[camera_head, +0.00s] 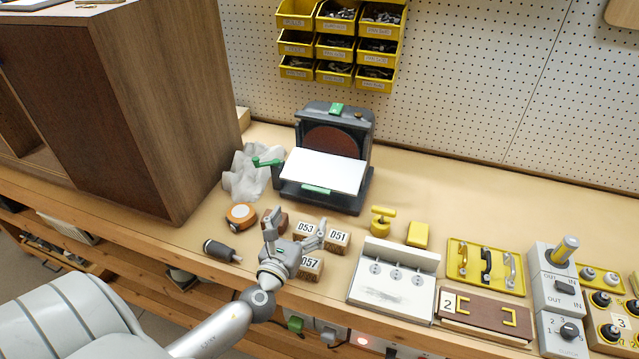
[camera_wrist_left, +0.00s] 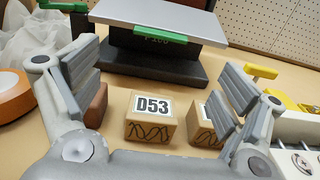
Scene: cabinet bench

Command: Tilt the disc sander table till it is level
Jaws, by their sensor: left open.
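The disc sander (camera_head: 363,125) stands at the back of the bench, dark grey with a reddish-brown disc. Its white table (camera_head: 323,170) juts out in front of the disc; its exact tilt is hard to tell. A green grip (camera_head: 317,189) sits at the table's front edge, and a green lever (camera_head: 266,162) sticks out at the left. In the left wrist view the table (camera_wrist_left: 165,17) and green grip (camera_wrist_left: 160,34) are ahead, beyond the fingers. My left gripper (camera_head: 297,226) is open and empty, over the numbered blocks in front of the sander, apart from it. My right gripper is not seen.
Numbered wooden blocks (camera_head: 338,242) lie below my left gripper.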

